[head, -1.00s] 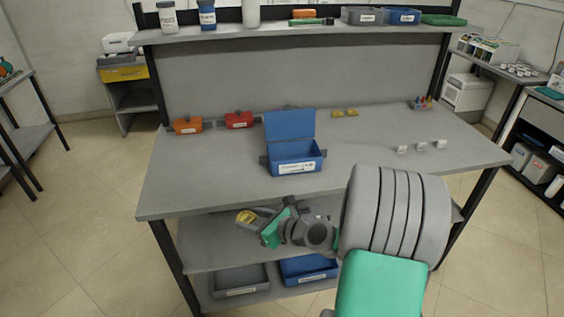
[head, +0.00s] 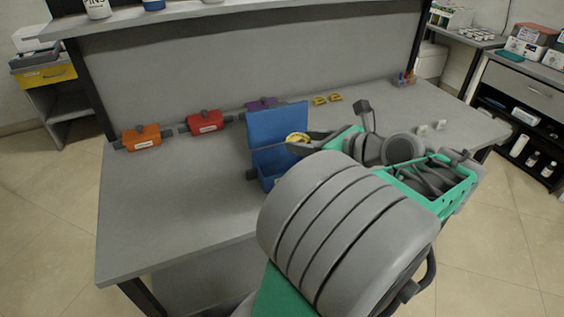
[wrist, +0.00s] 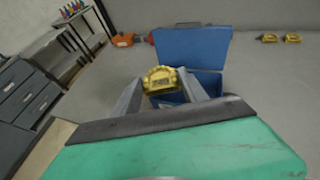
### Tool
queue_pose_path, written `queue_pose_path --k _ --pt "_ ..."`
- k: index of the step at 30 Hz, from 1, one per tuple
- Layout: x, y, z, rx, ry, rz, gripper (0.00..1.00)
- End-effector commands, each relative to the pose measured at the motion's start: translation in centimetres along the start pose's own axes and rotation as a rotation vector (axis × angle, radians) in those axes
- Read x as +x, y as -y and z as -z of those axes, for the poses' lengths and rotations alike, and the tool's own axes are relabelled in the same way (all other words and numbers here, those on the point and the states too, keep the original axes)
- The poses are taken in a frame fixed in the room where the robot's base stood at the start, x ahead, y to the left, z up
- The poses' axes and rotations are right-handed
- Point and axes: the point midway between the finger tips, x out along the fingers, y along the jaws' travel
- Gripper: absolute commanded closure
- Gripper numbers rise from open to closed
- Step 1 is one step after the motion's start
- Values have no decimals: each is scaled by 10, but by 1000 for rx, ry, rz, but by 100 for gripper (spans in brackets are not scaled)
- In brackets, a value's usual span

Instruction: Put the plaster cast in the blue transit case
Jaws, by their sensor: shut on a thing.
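The plaster cast (head: 297,137) is a small yellow arch-shaped block, and it also shows in the wrist view (wrist: 162,79). My gripper (head: 301,143) is shut on it, with a finger on either side in the wrist view (wrist: 165,88). The blue transit case (head: 279,127) stands on the table with its lid raised at the back. In the head view the cast shows in front of the right part of the lid, and my arm hides much of the case body. In the wrist view the case (wrist: 193,48) is beyond the cast, its opening partly hidden by it.
Orange (head: 141,137), red (head: 204,122) and purple (head: 262,104) cases stand shut left of and behind the blue case. Two yellow pieces (head: 327,99) lie at the back of the table. The table's left front (head: 160,215) is clear.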

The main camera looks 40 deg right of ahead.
Motion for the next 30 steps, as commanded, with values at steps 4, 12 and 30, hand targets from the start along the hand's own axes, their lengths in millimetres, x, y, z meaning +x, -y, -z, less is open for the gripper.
queue_pose_path --k 4,12,30 --pt "42 18 6 1 2 -9 92" --pt "110 50 30 3 2 -6 92" --pt "149 61 73 -2 2 -3 92"
